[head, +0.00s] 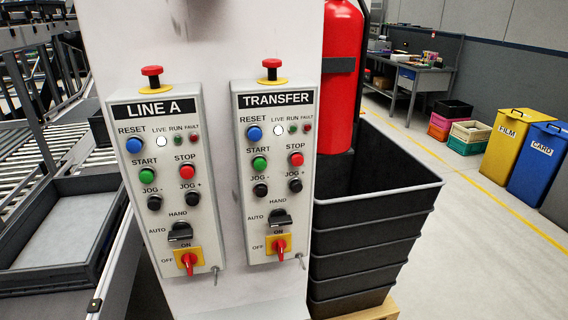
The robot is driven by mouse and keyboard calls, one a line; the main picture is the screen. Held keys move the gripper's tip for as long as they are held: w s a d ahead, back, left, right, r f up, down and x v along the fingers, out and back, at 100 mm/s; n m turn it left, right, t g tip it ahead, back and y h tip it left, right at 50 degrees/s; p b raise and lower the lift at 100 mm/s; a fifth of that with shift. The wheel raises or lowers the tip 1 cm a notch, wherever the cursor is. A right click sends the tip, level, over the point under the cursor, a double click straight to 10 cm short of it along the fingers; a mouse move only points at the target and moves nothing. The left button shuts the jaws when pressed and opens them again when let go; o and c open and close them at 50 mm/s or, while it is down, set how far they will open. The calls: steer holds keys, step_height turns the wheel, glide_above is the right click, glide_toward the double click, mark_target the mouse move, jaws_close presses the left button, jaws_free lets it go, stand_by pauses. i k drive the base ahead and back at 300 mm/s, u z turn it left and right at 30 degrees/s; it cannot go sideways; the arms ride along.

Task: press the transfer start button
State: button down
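The TRANSFER panel (277,175) is a grey box on the right side of a pale column. Its green START button (260,164) sits at the left, under the START label and below the blue RESET button (254,132). The red STOP button (296,159) is to its right, and a black JOG button (260,191) is below it. A similar LINE A panel (167,185) hangs to the left, with its own green START button (148,174). My gripper is not in view.
A red mushroom button (272,64) tops the TRANSFER panel, another (152,72) the LINE A panel. A red cylinder (340,80) and stacked black crates (375,225) stand right of the column. A roller conveyor (62,145) is at left. Grey floor (470,240) is open at right.

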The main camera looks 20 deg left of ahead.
mark_target(260, 164)
steer(key=z, duration=0.15)
steer(key=k, duration=0.75)
steer(key=u, duration=1.85)
steer(key=i, duration=1)
steer(key=u, duration=0.1)
